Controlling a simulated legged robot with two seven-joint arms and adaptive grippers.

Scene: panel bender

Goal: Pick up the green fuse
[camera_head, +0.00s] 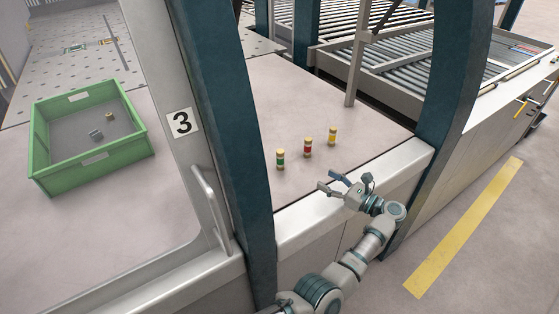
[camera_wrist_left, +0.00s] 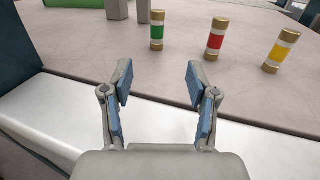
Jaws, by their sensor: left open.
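The green fuse (camera_head: 280,159), with gold caps and a green band, stands upright on the pale table. It stands leftmost of three fuses. In the left wrist view the green fuse (camera_wrist_left: 157,31) is beyond my fingers, slightly left of the middle. The red fuse (camera_head: 307,147) and the yellow fuse (camera_head: 332,136) stand upright to its right. My left gripper (camera_head: 329,183) is open and empty over the table's front edge, short of the fuses and touching none. Its two blue-padded fingers (camera_wrist_left: 159,84) are spread apart in the wrist view. My right gripper is not in view.
A green crate (camera_head: 99,159) with a few small parts stands on the table at left. Dark teal posts (camera_head: 231,130) frame the opening, with a metal handle (camera_head: 211,208) beside the left one. Roller conveyors (camera_head: 400,62) lie behind. Table around the fuses is clear.

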